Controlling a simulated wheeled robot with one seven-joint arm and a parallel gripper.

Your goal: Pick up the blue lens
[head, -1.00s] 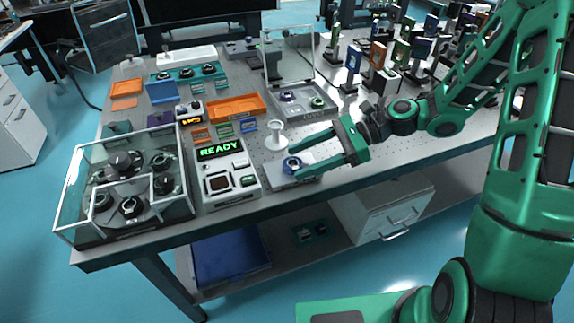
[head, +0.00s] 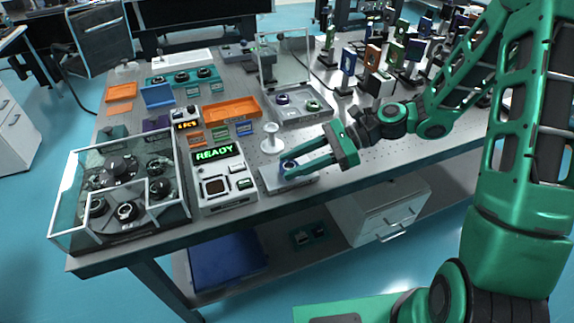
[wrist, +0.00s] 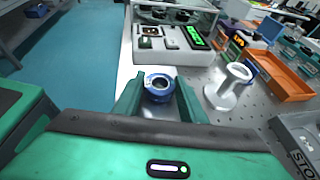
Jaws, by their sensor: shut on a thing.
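The blue lens (head: 289,166) is a small round ring-like piece at the front edge of the table, on or just above a pale flat plate (head: 271,181). My gripper (head: 296,170) reaches in from the right with its green fingers on either side of the lens. In the wrist view the blue lens (wrist: 159,87) sits between the two fingertips (wrist: 159,95), and the gripper is shut on it. I cannot tell whether the lens is lifted clear of the plate.
A white spool-shaped stand (head: 271,139) is just behind the lens. A device reading READY (head: 222,178) stands to the left, beside a glass-walled case (head: 120,190). An orange tray (head: 232,109) and a grey tray with lenses (head: 300,108) lie behind. Upright optics crowd the back right.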

